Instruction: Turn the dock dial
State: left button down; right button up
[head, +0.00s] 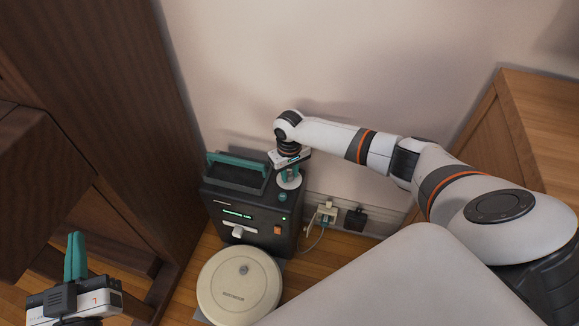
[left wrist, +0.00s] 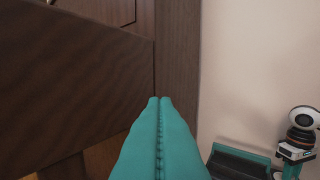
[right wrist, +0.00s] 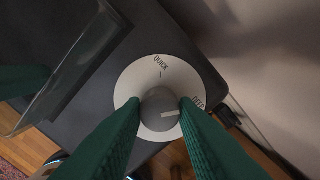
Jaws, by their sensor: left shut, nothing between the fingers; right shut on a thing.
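The dock (head: 262,212) is a dark box by the wall with a green-framed bin on top. Its dial (head: 289,183) is a pale disc on the top right corner. In the right wrist view the dial (right wrist: 160,75) carries the words QUICK and DEEP around a grey knob (right wrist: 159,102). The knob's white mark points right, close to DEEP. My right gripper (right wrist: 161,104) is shut on the knob, one green finger on each side. My left gripper (head: 76,256) is shut and empty, away from the dock at lower left; its closed fingers (left wrist: 159,99) fill the left wrist view's middle.
A round cream robot vacuum (head: 238,292) sits on the floor before the dock. Dark wooden furniture (head: 90,70) stands at left, near my left gripper. A power strip with plugs (head: 328,213) lies by the wall. A wooden cabinet (head: 545,120) stands at right.

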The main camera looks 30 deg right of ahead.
jog(key=shift+r+n+p, duration=0.1)
jog(key=shift+n+p, duration=0.2)
jog(key=shift+p, duration=0.45)
pick_arm(q)
jog(key=s+a+f+g+y+p, duration=0.1)
jog(key=s+f+g, duration=0.1)
jog(key=f+g, duration=0.25)
jog(key=s+a+f+g+y, duration=0.2)
jog(key=s+f+g, duration=0.15)
jog(key=f, duration=0.25)
pick_arm(e)
jog(key=shift+n, duration=0.3)
jog(key=shift+n+p, duration=0.5)
jog(key=shift+p, duration=0.3)
jog(key=shift+n+p, duration=0.65)
jog(key=shift+n, duration=0.55)
jog(key=shift+n+p, duration=0.3)
jog(key=shift+n, duration=0.6)
jog(key=n, duration=0.2)
jog(key=shift+n, duration=0.4)
pick_arm(q)
jog(key=s+a+f+g+y, duration=0.1)
jog(key=s+a+f+g, duration=0.2)
jog(key=s+g, duration=0.4)
jog(key=shift+s+a+n+p, duration=0.2)
jog(key=shift+s+n+p, duration=0.15)
jog(key=shift+s, duration=0.9)
pick_arm(e)
jog(key=n, duration=0.6)
jog(key=shift+w+d, duration=0.1)
